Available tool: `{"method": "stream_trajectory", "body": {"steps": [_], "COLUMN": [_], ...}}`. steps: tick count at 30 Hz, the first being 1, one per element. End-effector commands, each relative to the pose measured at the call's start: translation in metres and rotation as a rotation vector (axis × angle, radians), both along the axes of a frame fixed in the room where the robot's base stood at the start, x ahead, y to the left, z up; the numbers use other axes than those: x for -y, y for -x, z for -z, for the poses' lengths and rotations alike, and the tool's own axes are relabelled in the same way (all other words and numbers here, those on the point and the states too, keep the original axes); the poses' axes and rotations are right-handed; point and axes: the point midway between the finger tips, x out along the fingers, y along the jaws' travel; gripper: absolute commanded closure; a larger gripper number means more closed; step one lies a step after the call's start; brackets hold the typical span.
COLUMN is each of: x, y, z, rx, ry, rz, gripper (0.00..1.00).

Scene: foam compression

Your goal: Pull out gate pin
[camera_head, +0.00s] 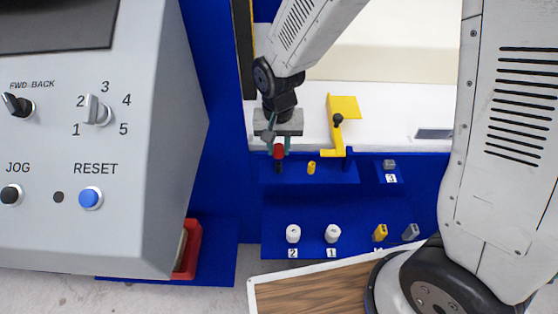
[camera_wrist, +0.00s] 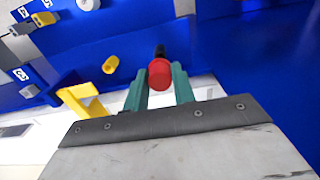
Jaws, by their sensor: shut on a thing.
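A pin with a red round head (camera_head: 279,151) and a dark lower part is at the left of the upper blue shelf. In the wrist view its red head (camera_wrist: 160,74) faces the camera, with the black part beyond it. My gripper (camera_head: 279,148) has its green fingers on either side of the red head and is shut on it; the fingers also show in the wrist view (camera_wrist: 161,70). Whether the pin's dark end still sits in a hole cannot be told. A yellow bent piece with a black knob (camera_head: 338,120) stands to the right of my gripper.
A small yellow peg (camera_head: 311,168) stands just right of the pin. A grey piece marked 3 (camera_head: 390,165) is farther right. White cylinders (camera_head: 293,234) and yellow and grey pieces (camera_head: 380,233) stand on the lower blue shelf (camera_head: 350,210). A grey control panel (camera_head: 150,140) fills the left.

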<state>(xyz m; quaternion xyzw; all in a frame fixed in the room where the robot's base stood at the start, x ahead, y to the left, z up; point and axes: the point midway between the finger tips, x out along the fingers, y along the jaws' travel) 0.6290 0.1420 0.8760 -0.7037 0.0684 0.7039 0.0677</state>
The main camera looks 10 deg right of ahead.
Motion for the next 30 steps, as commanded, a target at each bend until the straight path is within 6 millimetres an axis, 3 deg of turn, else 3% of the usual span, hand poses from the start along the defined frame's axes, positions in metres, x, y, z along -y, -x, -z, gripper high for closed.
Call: {"method": "stream_trajectory", "body": {"steps": [21, 30], "x": [0.000, 0.000], "y": [0.000, 0.000], "z": [-0.043, -0.049], "rx": [0.002, 0.000], "ry": [-0.001, 0.000], "rz": [0.000, 0.000], "gripper": [1.00, 1.00]}}
